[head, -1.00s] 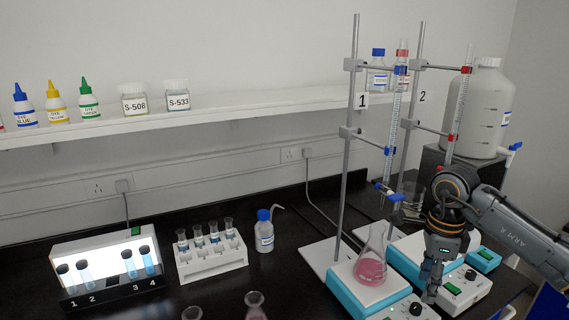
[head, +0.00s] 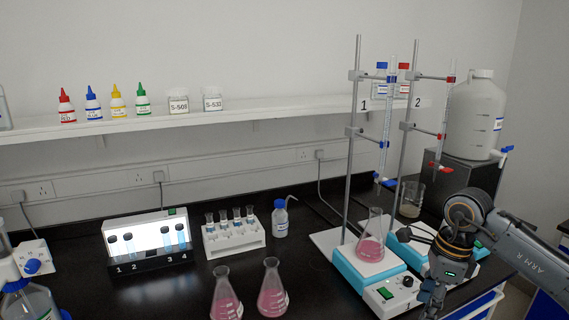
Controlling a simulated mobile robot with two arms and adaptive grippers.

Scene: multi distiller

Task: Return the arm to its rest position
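My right arm (head: 525,255), marked ARM R, comes in from the right edge in the head view. Its gripper (head: 432,298) points down at the front right, in front of the stirrer at stand 2, and its fingertips run close to the bottom edge. I see nothing clearly held in it, and cannot tell whether its fingers are open or shut. My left gripper is not in view.
A flask of pink liquid (head: 371,245) stands on the blue-and-white stirrer (head: 365,272) left of my gripper. Burette stands (head: 352,150) rise behind. Two pink flasks (head: 272,290) (head: 226,297) stand at the front. A large white jug (head: 476,115) sits on a black box.

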